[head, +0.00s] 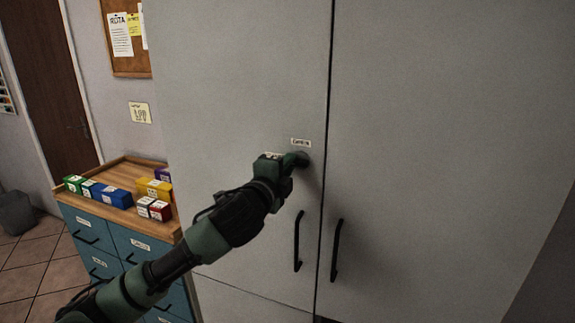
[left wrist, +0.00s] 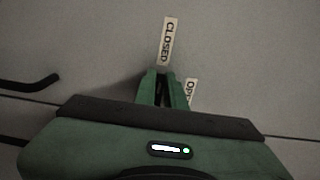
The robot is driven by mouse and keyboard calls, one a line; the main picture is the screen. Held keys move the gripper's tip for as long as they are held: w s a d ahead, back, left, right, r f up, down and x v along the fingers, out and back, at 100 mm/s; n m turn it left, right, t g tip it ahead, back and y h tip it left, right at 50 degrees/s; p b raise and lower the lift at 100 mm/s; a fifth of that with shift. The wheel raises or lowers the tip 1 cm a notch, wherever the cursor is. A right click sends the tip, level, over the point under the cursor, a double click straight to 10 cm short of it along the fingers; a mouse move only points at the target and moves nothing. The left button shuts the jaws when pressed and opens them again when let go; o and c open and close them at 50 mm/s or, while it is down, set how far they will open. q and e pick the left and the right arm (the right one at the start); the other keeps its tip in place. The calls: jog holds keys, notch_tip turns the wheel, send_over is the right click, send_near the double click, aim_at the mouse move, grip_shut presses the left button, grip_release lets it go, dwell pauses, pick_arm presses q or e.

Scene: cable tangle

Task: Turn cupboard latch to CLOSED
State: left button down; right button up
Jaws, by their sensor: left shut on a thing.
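The tall grey cupboard (head: 230,80) fills the middle and right of the head view. My left gripper (head: 297,160) is at its left door near the door gap, shut on the latch (head: 305,160), which shows as a small dark piece mostly hidden by the fingers. In the left wrist view my left gripper (left wrist: 163,73) points at the door, its fingertips just below the CLOSED label (left wrist: 168,40). The OPEN label (left wrist: 191,92) is partly hidden beside the fingers. The latch's pointing direction is hard to tell. My right gripper is out of view.
Two black vertical door handles (head: 298,242) (head: 337,250) stand below the latch. A blue drawer unit (head: 130,240) with a wooden top carries several coloured boxes (head: 113,196) at the left. A brown door (head: 45,85) and a bin (head: 16,212) are farther left.

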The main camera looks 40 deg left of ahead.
pick_arm(q)
jog(key=c, duration=1.5)
grip_release()
jog(key=b+v, duration=0.2)
jog(key=v, duration=0.5)
jog(key=shift+s+d+b, duration=0.15)
jog(key=shift+s+b, duration=0.15)
jog(key=shift+s, duration=0.05)
